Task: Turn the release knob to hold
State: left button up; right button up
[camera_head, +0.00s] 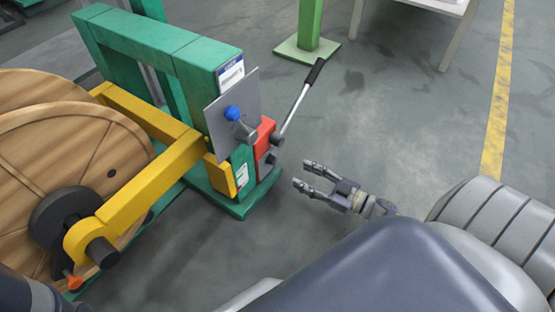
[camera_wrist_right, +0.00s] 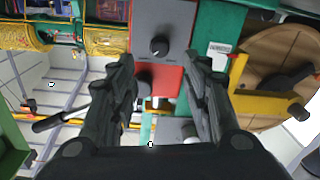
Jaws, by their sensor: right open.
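In the head view, a grey plate (camera_head: 228,98) on the end of the green frame carries a blue ball (camera_head: 232,113) on a grey knob-like fitting (camera_head: 245,133). A red box (camera_head: 264,137) sits just beside and below it. In the right wrist view, a round black knob (camera_wrist_right: 159,46) shows on the grey plate (camera_wrist_right: 178,20), above the red box (camera_wrist_right: 168,83). I cannot tell its setting. My right gripper (camera_head: 306,176) is open and empty, to the right of the red box and apart from it. The wrist view shows its two fingers spread, with the knob between them.
A lever with a black handle (camera_head: 314,71) rises from the red box, close to the right gripper's side. Yellow arms (camera_head: 150,185) and a wooden reel (camera_head: 75,165) stand left. A green post (camera_head: 309,25) stands behind.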

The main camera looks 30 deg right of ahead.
aim_at(275, 161)
jog(key=b+x, duration=0.4)
jog(key=x, duration=0.4)
jog(key=shift+w+a+f, duration=0.15)
jog(key=shift+w+f, duration=0.05)
jog(key=shift+w, duration=0.1)
jog(key=shift+w+a+r, duration=0.15)
jog(key=shift+w+a, duration=0.05)
jog(key=shift+w, duration=0.25)
grip_shut()
